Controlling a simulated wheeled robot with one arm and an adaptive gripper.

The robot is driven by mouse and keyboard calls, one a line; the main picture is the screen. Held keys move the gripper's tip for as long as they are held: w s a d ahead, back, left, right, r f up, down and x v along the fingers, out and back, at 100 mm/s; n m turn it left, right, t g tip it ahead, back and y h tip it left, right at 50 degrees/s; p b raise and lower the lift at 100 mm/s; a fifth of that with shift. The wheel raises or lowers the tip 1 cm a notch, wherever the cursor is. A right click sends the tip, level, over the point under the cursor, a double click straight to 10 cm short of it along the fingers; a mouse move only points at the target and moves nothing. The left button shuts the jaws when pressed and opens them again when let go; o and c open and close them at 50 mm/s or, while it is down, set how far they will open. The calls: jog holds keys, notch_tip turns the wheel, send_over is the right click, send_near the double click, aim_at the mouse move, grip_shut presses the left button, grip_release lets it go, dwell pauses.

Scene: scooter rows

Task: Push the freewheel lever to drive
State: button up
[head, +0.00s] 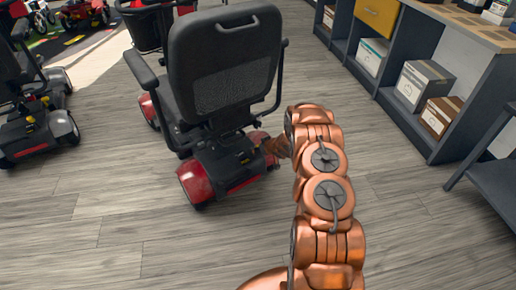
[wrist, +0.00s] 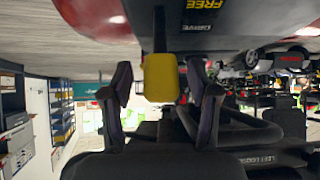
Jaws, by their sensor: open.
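A red and black scooter (head: 222,70) stands with its back towards me. Its yellow freewheel lever (wrist: 161,78) is large in the wrist view, below the dark rear housing (wrist: 225,38) in that upside-down picture. It is a small yellow spot (head: 246,159) in the head view. A yellow FREE label (wrist: 207,12) and a DRIVE label (wrist: 193,27) sit on the housing. My gripper (wrist: 158,92) is open, one finger on each side of the lever in the picture, with gaps showing. Whether it touches the lever, and the lever's setting, I cannot tell. In the head view my gripper is mostly hidden behind my arm.
Another scooter (head: 38,125) stands at the left and more stand at the back. A grey shelf unit (head: 440,145) with boxes (head: 422,85) runs along the right. A dark table (head: 497,178) stands at the right edge. The wooden floor (head: 150,245) in front is clear.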

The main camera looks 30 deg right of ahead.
jog(key=v, duration=1.1)
dwell(0.5)
jog(key=s+a+r+g+h+p, duration=0.1)
jog(key=s+r+p, duration=0.25)
jog(key=r, duration=0.65)
jog(key=s+a+r+m+g+h+p, duration=0.15)
jog(key=r+p, duration=0.25)
jog(key=r, duration=0.5)
jog(key=s+a+r+g+h+p, duration=0.2)
jog(key=s+r+p, duration=0.15)
jog(key=r, duration=0.65)
jog(key=s+a+r+g+y+p, duration=0.1)
jog(key=s+a+r+g+p, duration=0.1)
jog(key=s+a+r+p, duration=0.55)
jog(key=s+a+r+g+p, duration=0.2)
jog(key=s+a+r, duration=0.2)
jog(key=s+r, duration=0.75)
jog(key=s+a+r+g+y+p, duration=0.1)
jog(key=s+a+r+p, duration=0.2)
jog(key=s, duration=0.6)
jog(key=s+a+r+g+y+p, duration=0.1)
jog(key=s+a+r+g+p, duration=0.1)
jog(key=s+a+r, duration=0.5)
jog(key=s+a+p, duration=0.1)
jog(key=s, duration=0.2)
jog(key=shift+s+a, duration=0.2)
jog(key=shift+a, duration=0.1)
jog(key=shift+r+y, duration=0.1)
jog(key=shift+y, duration=0.15)
